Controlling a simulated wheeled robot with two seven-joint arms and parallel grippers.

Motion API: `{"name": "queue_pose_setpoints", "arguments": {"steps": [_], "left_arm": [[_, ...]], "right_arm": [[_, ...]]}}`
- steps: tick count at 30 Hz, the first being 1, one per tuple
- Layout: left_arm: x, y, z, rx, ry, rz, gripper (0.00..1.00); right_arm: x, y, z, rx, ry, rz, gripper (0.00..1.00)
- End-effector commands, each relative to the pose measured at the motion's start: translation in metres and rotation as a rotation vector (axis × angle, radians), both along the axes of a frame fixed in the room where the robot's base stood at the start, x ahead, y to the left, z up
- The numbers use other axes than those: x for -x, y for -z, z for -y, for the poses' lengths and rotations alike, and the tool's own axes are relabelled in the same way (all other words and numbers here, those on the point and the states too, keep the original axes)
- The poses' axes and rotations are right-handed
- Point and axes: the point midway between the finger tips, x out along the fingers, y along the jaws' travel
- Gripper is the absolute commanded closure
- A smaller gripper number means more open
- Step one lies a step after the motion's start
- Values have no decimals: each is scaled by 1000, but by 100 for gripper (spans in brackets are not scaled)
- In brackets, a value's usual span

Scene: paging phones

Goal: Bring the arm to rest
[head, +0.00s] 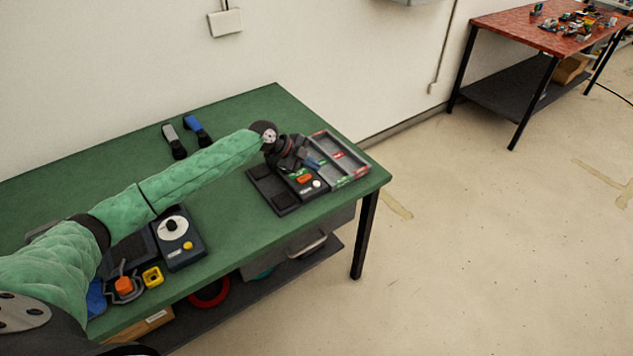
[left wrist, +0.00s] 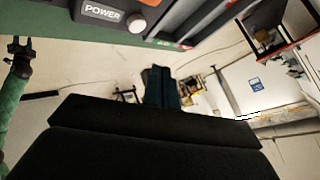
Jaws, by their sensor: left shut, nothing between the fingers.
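My left arm in its green sleeve reaches across the green table (head: 245,115) from the left. Its dark left gripper (head: 313,164) is over the black device with orange and white buttons (head: 304,180) at the table's right end. The gripper is shut and empty; its dark blue fingers (left wrist: 162,88) show close together in the left wrist view. I cannot tell whether it touches anything. Another green-sleeved arm, apparently my right, ends in a small dark gripper (left wrist: 20,48) at the left of the left wrist view. Its jaw state is unclear.
A grey divided tray (head: 350,172) lies beside the device. Black and blue handsets (head: 197,128) lie near the back. A dial box (head: 180,238), a yellow block (head: 153,277) and an orange item (head: 124,286) are nearer. Open floor lies right; a red-topped table (head: 510,22) stands beyond.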

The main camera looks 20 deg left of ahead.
Motion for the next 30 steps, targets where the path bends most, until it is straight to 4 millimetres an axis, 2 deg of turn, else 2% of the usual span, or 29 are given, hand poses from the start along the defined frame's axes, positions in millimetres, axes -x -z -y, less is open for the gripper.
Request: {"name": "queue_pose_setpoints", "arguments": {"steps": [5, 20, 23, 30], "left_arm": [[0, -10, 0, 0, 1, 1, 100], [5, -5, 5, 1, 1, -7, 100], [19, 6, 20, 3, -2, -33, 100], [84, 47, 75, 7, -61, -140, 100]], "right_arm": [[0, -3, 0, 0, 0, 0, 56], [0, -3, 0, 0, 0, 0, 56], [0, -3, 0, 0, 0, 0, 56], [1, -3, 1, 1, 0, -1, 56]]}}
